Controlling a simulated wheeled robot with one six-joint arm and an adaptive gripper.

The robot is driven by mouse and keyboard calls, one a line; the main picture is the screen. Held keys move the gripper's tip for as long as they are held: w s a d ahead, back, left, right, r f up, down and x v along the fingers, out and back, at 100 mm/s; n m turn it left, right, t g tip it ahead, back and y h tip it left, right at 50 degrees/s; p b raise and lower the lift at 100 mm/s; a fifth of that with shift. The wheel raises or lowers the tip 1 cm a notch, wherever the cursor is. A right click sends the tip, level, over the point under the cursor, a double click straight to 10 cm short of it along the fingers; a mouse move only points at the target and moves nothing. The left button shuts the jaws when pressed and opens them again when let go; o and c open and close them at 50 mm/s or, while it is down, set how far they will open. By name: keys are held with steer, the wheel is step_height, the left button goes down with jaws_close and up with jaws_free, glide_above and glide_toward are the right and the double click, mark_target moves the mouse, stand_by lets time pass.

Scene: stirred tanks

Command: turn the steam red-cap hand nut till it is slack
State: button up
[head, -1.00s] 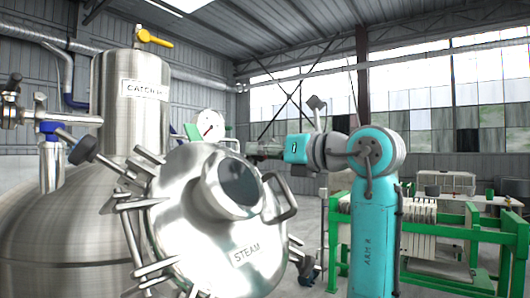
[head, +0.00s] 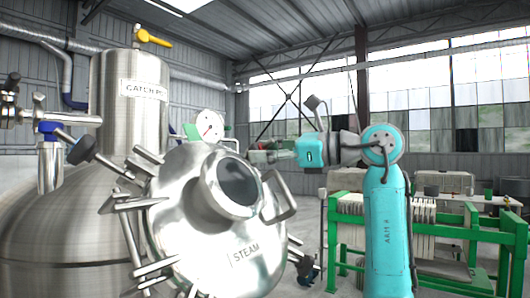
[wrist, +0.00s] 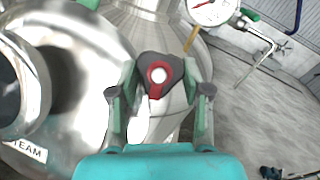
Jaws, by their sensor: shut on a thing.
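The steam tank's round steel lid (head: 215,245) carries a STEAM label (head: 245,252) and a sight glass (head: 238,185); the lid also fills the left of the wrist view (wrist: 75,115). The red-cap hand nut (wrist: 155,88) has dark lobes, a red cap and a pale stud end at its centre. It sits at the lid's edge. My gripper (wrist: 159,76) is shut on this nut, with one finger on each side of it. In the head view my gripper (head: 275,156) reaches in from the right, just behind the lid's handle, and the nut cannot be made out there.
A pressure gauge (head: 209,125) stands close behind the lid and shows at the top of the wrist view (wrist: 211,8). A bent handle (head: 283,195) sticks out of the lid near my gripper. Several clamp bolts line the lid's left edge. A green-framed filter press (head: 345,235) stands behind my arm.

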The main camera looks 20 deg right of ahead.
steer(key=n+g, duration=0.2)
steer(key=n, duration=0.1)
steer(key=n+g+y, duration=0.1)
steer(key=n+g, duration=0.1)
steer(key=n, duration=0.2)
steer(key=shift+w+d+r, duration=0.1)
steer(key=shift+w+r, duration=0.05)
steer(key=shift+w, duration=0.05)
steer(key=n+g, duration=0.1)
steer(key=n, duration=0.1)
steer(key=n+g+h, duration=0.1)
steer(key=n+g, duration=0.1)
steer(key=n, duration=0.1)
steer(key=shift+w+r, duration=0.1)
steer(key=shift+n, duration=0.5)
steer(key=o, duration=1.2)
steer(key=shift+c, duration=0.2)
steer(key=shift+d, duration=0.1)
steer(key=v, duration=1.2)
steer(key=shift+r, duration=0.2)
